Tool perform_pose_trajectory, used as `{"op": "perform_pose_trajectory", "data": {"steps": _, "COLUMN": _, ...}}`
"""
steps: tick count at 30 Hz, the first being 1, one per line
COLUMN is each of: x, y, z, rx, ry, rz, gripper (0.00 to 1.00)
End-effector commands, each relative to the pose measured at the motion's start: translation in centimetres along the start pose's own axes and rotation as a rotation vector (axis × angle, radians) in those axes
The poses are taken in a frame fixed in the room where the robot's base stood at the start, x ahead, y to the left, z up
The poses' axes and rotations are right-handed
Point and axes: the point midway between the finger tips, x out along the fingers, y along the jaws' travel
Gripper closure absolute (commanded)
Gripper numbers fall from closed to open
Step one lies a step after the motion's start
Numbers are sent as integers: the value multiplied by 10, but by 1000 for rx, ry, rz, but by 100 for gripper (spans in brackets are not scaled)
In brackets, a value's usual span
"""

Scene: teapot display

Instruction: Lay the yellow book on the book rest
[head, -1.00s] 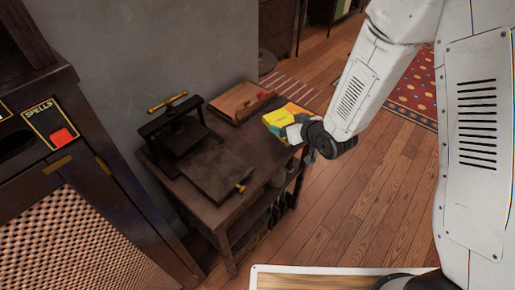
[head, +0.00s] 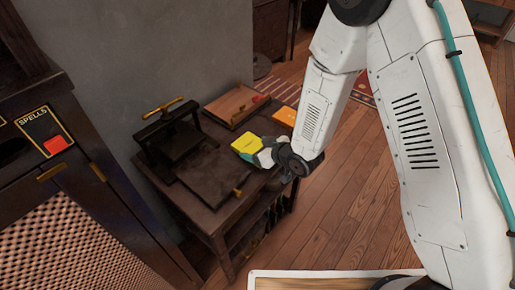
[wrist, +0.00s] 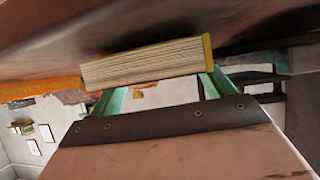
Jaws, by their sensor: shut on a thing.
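The yellow book (head: 248,145) is held above the right part of the dark table, its yellow cover facing up in the head view. My gripper (head: 266,156) is shut on it from the right. In the wrist view the book (wrist: 145,63) shows its page edges between the teal fingers of my gripper (wrist: 163,92). A dark flat board (head: 212,174) lies on the table, left of and nearer than the book. It may be the book rest; I cannot tell for sure. The gap between book and table is hard to judge.
A black press with a brass handle (head: 170,127) stands at the table's back left. A wooden board (head: 235,104) lies at the back. An orange book (head: 286,116) lies at the right end. A dark cabinet (head: 60,190) stands at left.

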Motion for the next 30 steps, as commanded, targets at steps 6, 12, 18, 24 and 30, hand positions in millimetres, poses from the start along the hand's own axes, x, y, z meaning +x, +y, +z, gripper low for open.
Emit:
{"op": "perform_pose_trajectory", "data": {"steps": 6, "x": 2, "y": 0, "z": 3, "rx": 0, "ry": 2, "rz": 1, "gripper": 53}}
{"op": "perform_pose_trajectory", "data": {"steps": 12, "x": 3, "y": 0, "z": 6, "rx": 1, "ry": 1, "rz": 1, "gripper": 53}}
{"op": "perform_pose_trajectory", "data": {"steps": 18, "x": 3, "y": 0, "z": 5, "rx": 1, "ry": 1, "rz": 1, "gripper": 0}}
{"op": "perform_pose_trajectory", "data": {"steps": 24, "x": -2, "y": 0, "z": 2, "rx": 1, "ry": 2, "rz": 2, "gripper": 0}}
{"op": "perform_pose_trajectory", "data": {"steps": 30, "x": -38, "y": 1, "z": 2, "rx": 2, "ry": 1, "rz": 3, "gripper": 0}}
